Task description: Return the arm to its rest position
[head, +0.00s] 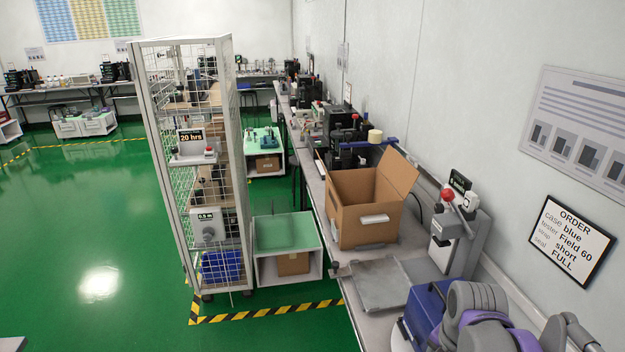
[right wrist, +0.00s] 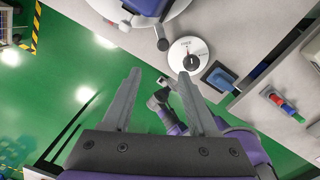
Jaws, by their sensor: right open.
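My right arm (head: 475,318), purple and grey, shows at the lower right of the head view, over the near end of the bench. Its fingertips are not clear there. In the right wrist view my right gripper (right wrist: 160,74) is open, with nothing between its two grey fingers. Below it are the bench edge and the green floor. My left gripper is in neither view. A blue case (head: 425,306) stands on the bench just left of my right arm. A blue object also shows at the top of the right wrist view (right wrist: 148,6), on a round white stand.
An open cardboard box (head: 362,218), a grey plate (head: 380,285) and a lever press with a red knob (head: 448,196) stand on the bench. A round white dial (right wrist: 188,53) and a dark blue device (right wrist: 220,77) lie near my gripper. A wire cage (head: 195,165) stands left; open floor lies beyond.

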